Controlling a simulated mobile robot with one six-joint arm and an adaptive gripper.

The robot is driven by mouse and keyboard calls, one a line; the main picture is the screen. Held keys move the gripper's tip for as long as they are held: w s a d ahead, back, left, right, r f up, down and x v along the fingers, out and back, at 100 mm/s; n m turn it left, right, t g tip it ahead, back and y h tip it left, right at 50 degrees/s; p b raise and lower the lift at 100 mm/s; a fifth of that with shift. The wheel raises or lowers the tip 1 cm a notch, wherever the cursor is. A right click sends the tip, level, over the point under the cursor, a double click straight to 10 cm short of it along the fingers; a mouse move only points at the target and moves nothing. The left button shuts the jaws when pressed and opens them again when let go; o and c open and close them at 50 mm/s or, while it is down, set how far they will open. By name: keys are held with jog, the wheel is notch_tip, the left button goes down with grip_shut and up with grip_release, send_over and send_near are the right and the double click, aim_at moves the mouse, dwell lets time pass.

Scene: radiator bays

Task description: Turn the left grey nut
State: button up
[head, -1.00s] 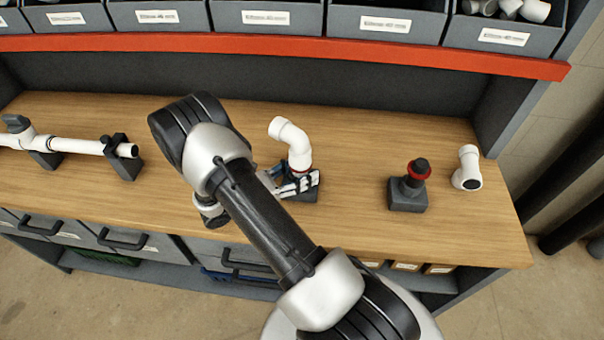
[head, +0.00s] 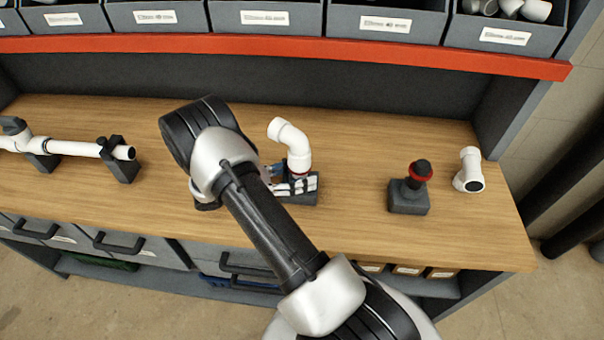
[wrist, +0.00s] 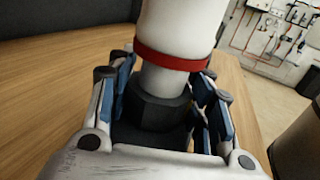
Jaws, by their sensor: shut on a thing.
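The left grey nut (wrist: 160,106) is a dark hexagonal collar at the foot of a white elbow pipe (head: 292,144). A red ring (wrist: 170,58) circles the pipe just above the nut. My gripper (head: 290,186) reaches in from the left, low against the fitting. In the wrist view my gripper (wrist: 166,92) has its blue-padded fingers on both sides of the nut, shut on it. The elbow stands upright on a grey block (head: 303,198). The gripper hides part of the block and most of the nut in the head view.
To the right, another grey block (head: 408,197) carries a dark fitting with a red ring (head: 419,173). A loose white elbow (head: 469,169) lies beyond it. A white pipe (head: 75,147) rests on grey supports at left. Bins (head: 265,18) line the shelf behind.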

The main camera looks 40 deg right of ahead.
jog(key=o, duration=1.1)
jog(key=v, duration=1.2)
